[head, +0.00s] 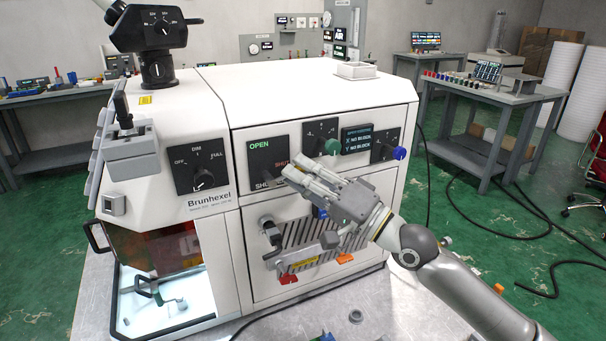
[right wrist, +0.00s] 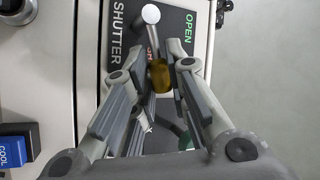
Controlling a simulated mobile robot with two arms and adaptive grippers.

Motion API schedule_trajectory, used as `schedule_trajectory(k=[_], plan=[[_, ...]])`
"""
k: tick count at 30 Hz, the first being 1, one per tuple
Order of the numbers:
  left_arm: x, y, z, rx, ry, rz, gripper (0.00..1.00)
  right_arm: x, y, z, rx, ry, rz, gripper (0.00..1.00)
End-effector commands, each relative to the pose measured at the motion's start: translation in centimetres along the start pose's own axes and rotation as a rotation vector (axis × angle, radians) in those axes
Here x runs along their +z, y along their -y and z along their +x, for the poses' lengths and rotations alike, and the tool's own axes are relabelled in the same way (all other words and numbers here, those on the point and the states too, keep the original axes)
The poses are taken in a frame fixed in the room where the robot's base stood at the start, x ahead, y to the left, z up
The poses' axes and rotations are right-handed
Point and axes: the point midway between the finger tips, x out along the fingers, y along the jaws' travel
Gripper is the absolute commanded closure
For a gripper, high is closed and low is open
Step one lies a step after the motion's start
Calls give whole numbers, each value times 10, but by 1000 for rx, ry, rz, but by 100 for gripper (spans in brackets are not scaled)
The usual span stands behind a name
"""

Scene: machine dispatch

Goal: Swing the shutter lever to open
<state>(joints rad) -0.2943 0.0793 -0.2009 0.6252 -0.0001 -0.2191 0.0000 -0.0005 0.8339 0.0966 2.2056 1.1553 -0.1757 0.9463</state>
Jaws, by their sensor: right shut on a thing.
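The shutter panel (head: 261,161) is a dark plate on the front of the white machine, with green OPEN at the top, red SHUT and a partly covered SHUTTER label. My right gripper (head: 288,175) reaches it from the right and covers its lower right part. In the right wrist view the panel (right wrist: 124,42) lies straight ahead. The shutter lever (right wrist: 159,76) shows there as a brass-coloured piece between the fingertips of my right gripper (right wrist: 163,72), with a pale stem and white round end beyond. The gripper is shut on it. In the head view the lever is mostly hidden. My left gripper is not in view.
A lamp dial panel (head: 201,172) is left of the shutter panel. A green knob (head: 332,146) and a blue knob (head: 399,153) stick out to the right. Below the gripper are a vent and handle (head: 330,240). A blue COOL button (right wrist: 14,150) shows in the wrist view.

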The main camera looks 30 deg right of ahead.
Motion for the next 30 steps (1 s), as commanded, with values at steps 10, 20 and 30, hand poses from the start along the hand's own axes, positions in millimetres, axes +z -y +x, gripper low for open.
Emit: schedule_trajectory(k=[10,20,30], plan=[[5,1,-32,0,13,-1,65,-5,20,9,104,136,-243,100],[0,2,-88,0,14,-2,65,-4,38,19,213,278,-496,100],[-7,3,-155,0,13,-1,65,3,50,29,323,421,-756,100]])
